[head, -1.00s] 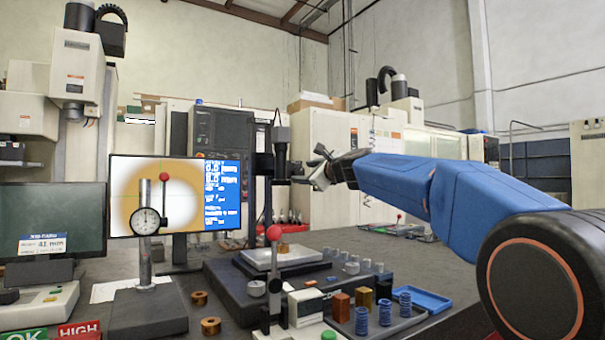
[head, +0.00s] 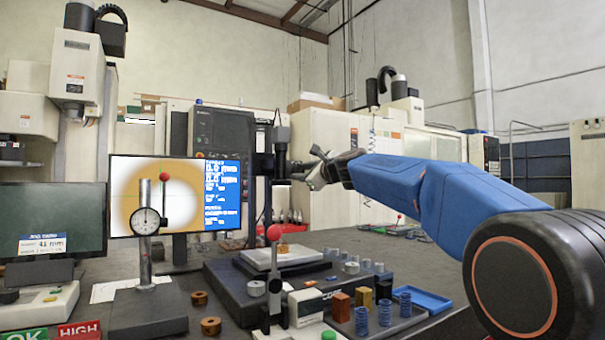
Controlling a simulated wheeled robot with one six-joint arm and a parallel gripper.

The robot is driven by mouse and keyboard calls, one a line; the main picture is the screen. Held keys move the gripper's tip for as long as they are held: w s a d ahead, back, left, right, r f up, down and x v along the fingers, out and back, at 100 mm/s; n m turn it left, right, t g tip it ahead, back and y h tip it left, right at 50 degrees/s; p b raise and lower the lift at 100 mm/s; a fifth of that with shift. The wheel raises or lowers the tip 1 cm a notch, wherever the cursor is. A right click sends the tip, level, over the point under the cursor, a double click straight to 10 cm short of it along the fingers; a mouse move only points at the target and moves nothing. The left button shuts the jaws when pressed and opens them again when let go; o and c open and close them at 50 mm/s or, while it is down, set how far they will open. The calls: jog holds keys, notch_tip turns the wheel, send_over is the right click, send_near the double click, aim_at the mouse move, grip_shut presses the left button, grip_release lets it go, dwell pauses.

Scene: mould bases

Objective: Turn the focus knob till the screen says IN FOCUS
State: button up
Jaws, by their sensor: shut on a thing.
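The screen (head: 220,200) stands behind the bench at left centre. It shows a blurred pale disc with an orange-brown surround and a blue panel of small text at its right; I cannot read IN FOCUS there. The measuring microscope (head: 281,150) is a dark upright column with a camera tube above a stage (head: 277,258). My gripper (head: 308,177) reaches in from the right at the column's height and is shut on the focus knob beside the microscope head. The knob itself is mostly hidden by the fingers.
A dial gauge stand (head: 146,222) and a red-ball lever (head: 274,233) stand in front of the screen and stage. A tray of parts (head: 375,318) and a blue tray (head: 424,300) lie at the front right. Brass rings (head: 210,326) lie on the bench.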

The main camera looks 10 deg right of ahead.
jog(key=shift+n, duration=0.3)
jog(key=n, duration=0.5)
jog(key=shift+n, duration=0.4)
jog(key=n, duration=0.7)
jog(key=shift+f, duration=0.1)
jog(key=n, duration=0.3)
jog(key=shift+n, duration=2.3)
jog(key=o, duration=1)
jog(key=shift+o, duration=0.2)
